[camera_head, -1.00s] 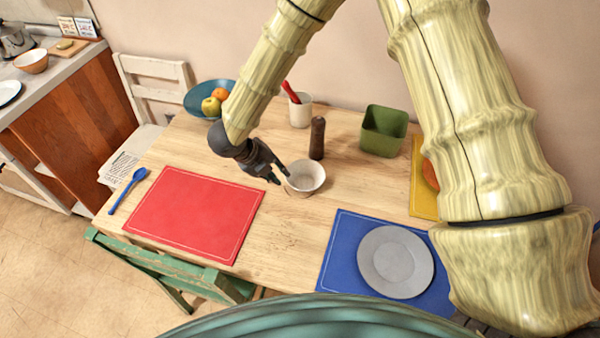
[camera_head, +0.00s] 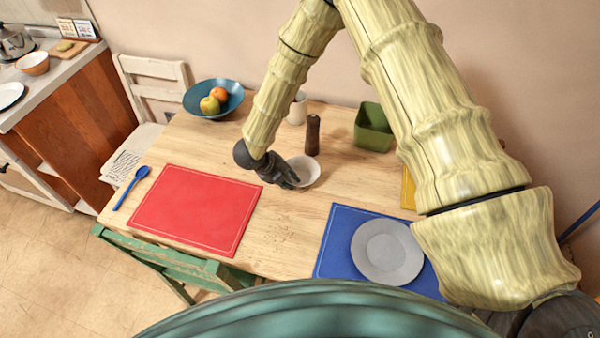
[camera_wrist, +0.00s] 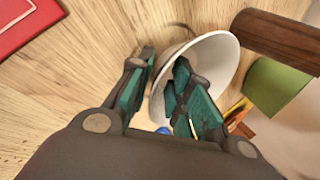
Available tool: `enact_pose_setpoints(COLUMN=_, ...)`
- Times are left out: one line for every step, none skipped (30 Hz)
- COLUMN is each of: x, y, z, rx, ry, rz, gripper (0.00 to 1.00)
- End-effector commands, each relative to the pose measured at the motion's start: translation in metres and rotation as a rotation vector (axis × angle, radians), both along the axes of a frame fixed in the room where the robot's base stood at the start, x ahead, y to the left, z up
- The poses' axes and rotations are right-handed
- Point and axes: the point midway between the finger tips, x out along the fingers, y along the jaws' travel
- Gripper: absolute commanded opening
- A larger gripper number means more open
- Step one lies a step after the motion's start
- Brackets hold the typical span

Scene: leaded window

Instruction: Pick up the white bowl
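The white bowl (camera_head: 308,168) sits on the wooden table, right of the red placemat, in the head view. My gripper (camera_head: 288,181) is at its near left rim and hides part of it. In the wrist view the bowl (camera_wrist: 222,55) shows its open inside. My gripper (camera_wrist: 163,75) straddles its wall there, with one finger outside the bowl and the other inside. A gap shows between the fingers, with the wall between them. I cannot tell whether either finger touches the wall.
A dark pepper mill (camera_head: 312,135) stands close behind the bowl, with a cream cup (camera_head: 298,108) and green container (camera_head: 374,128) beyond. The red placemat (camera_head: 196,210) lies left. A grey plate (camera_head: 387,252) lies on the blue placemat (camera_head: 335,235). Bare table lies in front.

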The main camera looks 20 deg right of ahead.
Motion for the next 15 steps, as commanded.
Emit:
enact_pose_setpoints(x=0.0002, y=-0.0010, z=-0.0011, rx=0.000, ry=0.000, rz=0.000, gripper=0.20)
enact_pose_setpoints(x=0.0003, y=-0.0015, z=-0.0020, rx=0.000, ry=0.000, rz=0.000, gripper=0.20)
enact_pose_setpoints(x=0.0005, y=-0.0019, z=-0.0028, rx=0.000, ry=0.000, rz=0.000, gripper=0.20)
enact_pose_setpoints(x=0.0007, y=-0.0021, z=-0.0032, rx=0.000, ry=-0.001, rz=0.001, gripper=0.20)
enact_pose_setpoints(x=0.0007, y=-0.0022, z=-0.0035, rx=0.000, ry=-0.001, rz=0.001, gripper=0.20)
enact_pose_setpoints(x=0.0007, y=-0.0022, z=-0.0036, rx=0.000, ry=-0.001, rz=0.001, gripper=0.20)
enact_pose_setpoints(x=0.0007, y=-0.0022, z=-0.0037, rx=0.000, ry=-0.001, rz=0.001, gripper=0.20)
enact_pose_setpoints(x=0.0007, y=-0.0022, z=-0.0037, rx=0.000, ry=-0.001, rz=0.001, gripper=0.20)
enact_pose_setpoints(x=0.0007, y=-0.0022, z=-0.0037, rx=0.000, ry=-0.001, rz=0.001, gripper=0.20)
enact_pose_setpoints(x=0.0007, y=-0.0022, z=-0.0037, rx=0.000, ry=-0.001, rz=0.001, gripper=0.19)
enact_pose_setpoints(x=0.0007, y=-0.0021, z=-0.0037, rx=0.000, ry=-0.001, rz=0.001, gripper=0.13)
enact_pose_setpoints(x=0.0007, y=-0.0021, z=-0.0037, rx=0.000, ry=-0.001, rz=0.001, gripper=0.06)
enact_pose_setpoints(x=0.0007, y=-0.0020, z=-0.0036, rx=0.000, ry=0.000, rz=0.001, gripper=0.00)
enact_pose_setpoints(x=0.0007, y=-0.0020, z=-0.0036, rx=0.000, ry=0.000, rz=0.001, gripper=0.00)
enact_pose_setpoints(x=0.0007, y=-0.0020, z=-0.0036, rx=0.000, ry=0.000, rz=0.001, gripper=0.00)
